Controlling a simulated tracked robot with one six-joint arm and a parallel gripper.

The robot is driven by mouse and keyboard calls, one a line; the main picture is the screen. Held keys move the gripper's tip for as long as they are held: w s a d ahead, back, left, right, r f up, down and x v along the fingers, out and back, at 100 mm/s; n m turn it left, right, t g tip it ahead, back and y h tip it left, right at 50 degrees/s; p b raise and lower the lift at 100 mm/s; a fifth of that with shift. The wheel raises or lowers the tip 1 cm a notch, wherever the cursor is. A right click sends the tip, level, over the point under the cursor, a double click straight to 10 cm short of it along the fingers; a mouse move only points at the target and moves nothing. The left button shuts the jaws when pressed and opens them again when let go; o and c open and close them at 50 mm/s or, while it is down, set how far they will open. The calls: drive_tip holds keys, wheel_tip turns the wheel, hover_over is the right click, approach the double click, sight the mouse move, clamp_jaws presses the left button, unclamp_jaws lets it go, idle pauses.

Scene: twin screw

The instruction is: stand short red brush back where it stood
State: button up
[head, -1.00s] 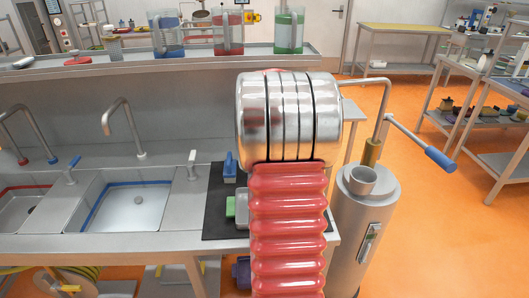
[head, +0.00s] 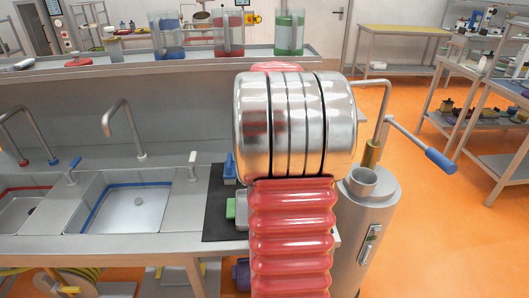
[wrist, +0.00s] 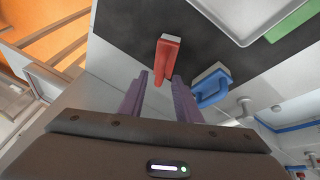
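The short red brush (wrist: 168,58) shows in the wrist view in front of the black mat, ahead of and between my fingertips. My gripper (wrist: 160,77) has its two purple fingers spread, with a narrow gap visible on each side of the brush's near end. I cannot tell whether the brush touches the mat. In the head view my arm hides the red brush and my gripper.
The black mat (head: 218,222) lies on the counter right of a blue-rimmed sink (head: 120,205). A green-ended block (head: 231,208) sits on the mat. A metal cylinder with a blue-handled lever (head: 440,161) stands to the right. A shelf with several jugs is behind.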

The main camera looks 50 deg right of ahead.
drive_tip(key=v, duration=0.7)
drive_tip(key=shift+r, duration=0.2)
drive_tip(key=shift+a, duration=0.1)
idle(0.3)
drive_tip(key=w+a+r+n+t+y, duration=0.1)
drive_tip(key=a+r+n+t, duration=0.1)
drive_tip(key=a, duration=2.4)
drive_tip(key=s+a+f+n+y, duration=0.1)
drive_tip(key=s+a+f, duration=0.1)
drive_tip(key=s+a, duration=0.3)
drive_tip(key=s+a+f+n+y, duration=0.1)
drive_tip(key=s+a, duration=0.5)
drive_tip(key=a, duration=0.8)
drive_tip(key=shift+a+f+n+y, duration=0.3)
drive_tip(key=shift+f+n+y, duration=0.1)
drive_tip(key=shift+f, duration=0.5)
